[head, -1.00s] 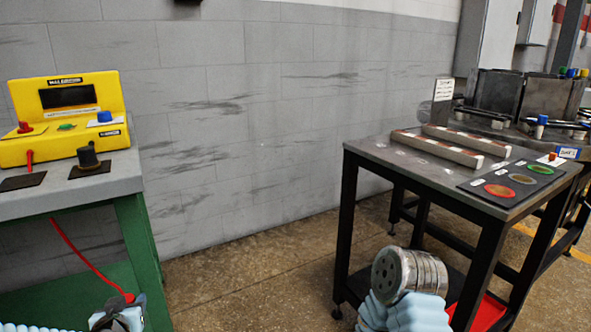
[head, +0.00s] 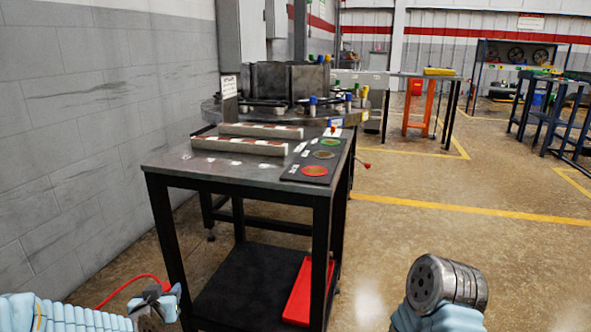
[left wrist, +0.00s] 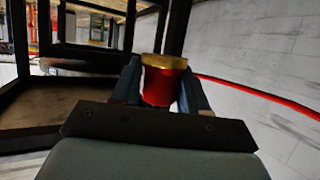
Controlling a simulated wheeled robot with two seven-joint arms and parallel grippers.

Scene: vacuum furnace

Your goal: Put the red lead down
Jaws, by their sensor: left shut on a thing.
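My left gripper (head: 168,296) is low at the left of the head view, in front of the black-framed table (head: 165,172). It is shut on the end of the red lead (head: 140,284), whose cable arcs behind it to the lower left. In the left wrist view, the fingers (left wrist: 158,88) hold the red lead's end (left wrist: 162,84), red with a gold-coloured top. The red cable (left wrist: 250,91) runs off to the right there. My right arm shows at the lower right of the head view, but its fingers are not visible.
The tabletop bears two long pale bars (head: 238,144) and a dark mat (head: 298,166) with red, brown and green discs. A red tray (head: 300,290) lies on the lower shelf. A grey block wall (head: 70,150) stands left. Open floor (head: 420,225) lies to the right.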

